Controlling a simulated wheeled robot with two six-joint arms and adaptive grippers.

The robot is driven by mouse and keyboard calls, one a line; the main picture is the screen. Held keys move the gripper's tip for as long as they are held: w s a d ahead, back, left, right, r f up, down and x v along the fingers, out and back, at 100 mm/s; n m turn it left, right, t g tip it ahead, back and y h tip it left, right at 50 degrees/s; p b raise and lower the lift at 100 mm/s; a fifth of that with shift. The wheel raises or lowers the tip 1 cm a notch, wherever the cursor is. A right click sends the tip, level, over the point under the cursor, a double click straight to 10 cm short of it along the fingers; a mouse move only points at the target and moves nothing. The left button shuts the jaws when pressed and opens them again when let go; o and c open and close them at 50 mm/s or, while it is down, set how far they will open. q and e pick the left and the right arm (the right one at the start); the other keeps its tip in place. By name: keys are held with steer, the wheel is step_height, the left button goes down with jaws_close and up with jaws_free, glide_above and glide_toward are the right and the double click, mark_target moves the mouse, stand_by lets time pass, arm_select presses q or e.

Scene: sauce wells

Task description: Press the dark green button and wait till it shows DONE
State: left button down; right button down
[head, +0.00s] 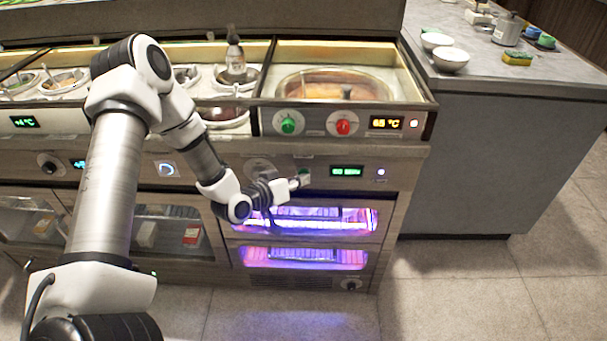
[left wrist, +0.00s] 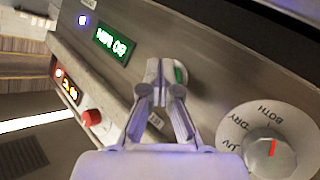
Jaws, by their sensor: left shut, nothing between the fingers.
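The dark green button (left wrist: 180,74) is on the metal panel, partly hidden behind my left gripper's fingers in the left wrist view. Only a green sliver inside a pale ring shows there. My left gripper (left wrist: 163,72) is shut and empty, its tips at or very close to the button; I cannot tell if they touch it. In the head view the left gripper (head: 299,181) reaches the panel from the left. The display (left wrist: 112,43) beside the button shows green characters, too slanted to read surely; it also shows in the head view (head: 347,171). My right gripper is not in view.
A selector knob (left wrist: 270,150) marked BOTH, DRY and UV sits beside the button. Above are a green knob (head: 288,123), a red knob (head: 343,124) and an orange temperature display (head: 386,123). Purple-lit drawers (head: 340,218) lie below. The floor at right is clear.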

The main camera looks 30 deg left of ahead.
arm_select(q)
steer(key=shift+w+a, duration=0.1)
stand_by(0.3)
steer(key=shift+s+d, duration=0.5)
steer(key=shift+s, duration=0.25)
steer(key=s+d, duration=0.1)
steer(key=s, duration=0.2)
steer(key=s+d, duration=0.1)
steer(key=shift+s+d, duration=0.15)
steer(key=shift+d, duration=0.15)
stand_by(0.7)
